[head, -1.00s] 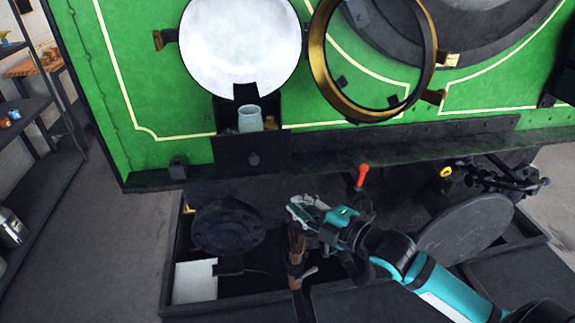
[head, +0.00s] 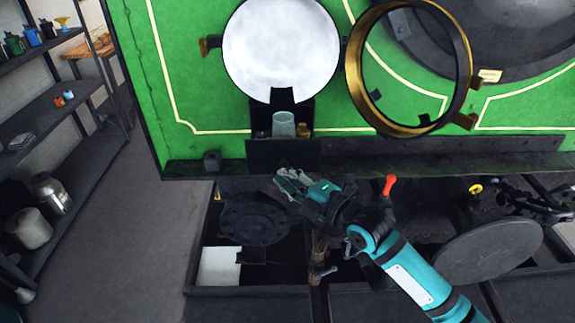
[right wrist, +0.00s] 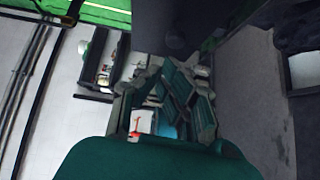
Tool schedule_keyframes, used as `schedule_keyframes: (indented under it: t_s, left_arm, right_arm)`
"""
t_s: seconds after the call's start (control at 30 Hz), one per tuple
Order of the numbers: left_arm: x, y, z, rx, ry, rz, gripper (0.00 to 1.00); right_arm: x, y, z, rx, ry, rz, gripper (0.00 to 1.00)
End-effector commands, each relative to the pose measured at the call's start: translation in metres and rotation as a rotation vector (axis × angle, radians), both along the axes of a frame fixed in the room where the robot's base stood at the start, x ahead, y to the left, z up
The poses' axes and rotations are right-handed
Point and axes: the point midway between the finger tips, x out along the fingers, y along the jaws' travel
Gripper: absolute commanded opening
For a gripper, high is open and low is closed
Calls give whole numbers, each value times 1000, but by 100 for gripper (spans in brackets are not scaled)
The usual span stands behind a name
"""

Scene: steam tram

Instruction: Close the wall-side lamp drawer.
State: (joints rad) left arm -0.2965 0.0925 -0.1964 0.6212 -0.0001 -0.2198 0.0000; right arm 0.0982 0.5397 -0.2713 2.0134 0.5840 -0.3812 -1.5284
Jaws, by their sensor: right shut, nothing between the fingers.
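The lamp drawer (head: 283,154) is a dark box below the round white lamp reflector (head: 281,48) on the green tram front. It stands pulled out, its top open, with a pale glass cylinder (head: 284,124) and a small brass-coloured item (head: 304,130) inside. My right gripper (head: 284,177) is shut and empty, just below the drawer's front panel in the head view. Whether it touches the panel cannot be told. The gripper's fingers (right wrist: 170,92) also show in the right wrist view, with a large dark block above them. My left gripper is not in view.
A brass ring (head: 410,128) stands swung out right of the drawer. A red-handled lever (head: 389,186) rises below it. A dark round buffer (head: 255,218) sits under the drawer. Shelves (head: 62,125) line the left wall, with free floor (head: 150,190) before them.

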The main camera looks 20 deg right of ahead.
Motion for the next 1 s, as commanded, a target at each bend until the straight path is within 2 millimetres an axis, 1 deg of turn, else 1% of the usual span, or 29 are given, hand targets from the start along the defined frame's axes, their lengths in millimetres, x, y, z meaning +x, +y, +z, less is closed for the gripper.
schedule_keyframes:
  t_s: [0.03, 0.1, 0.23, 0.37, 0.6, 0.77, 1.0]
  left_arm:
    - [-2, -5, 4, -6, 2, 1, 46]
    - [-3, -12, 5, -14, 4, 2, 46]
    - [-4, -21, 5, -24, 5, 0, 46]
    - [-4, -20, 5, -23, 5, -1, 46]
    - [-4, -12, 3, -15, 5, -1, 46]
    - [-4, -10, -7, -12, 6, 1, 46]
    - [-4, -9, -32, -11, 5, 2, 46]
  right_arm:
    - [6, -1, 2, 0, 0, 1, 0]
    - [11, -2, 0, 0, 0, 1, 0]
    - [18, 0, -2, -4, 3, 1, 0]
    - [21, 3, -3, -4, 4, 2, 0]
    - [25, 6, -5, -8, 7, 3, 0]
    - [37, 3, -7, -12, 5, 3, 0]
    - [73, -5, -8, -17, 5, 2, 0]
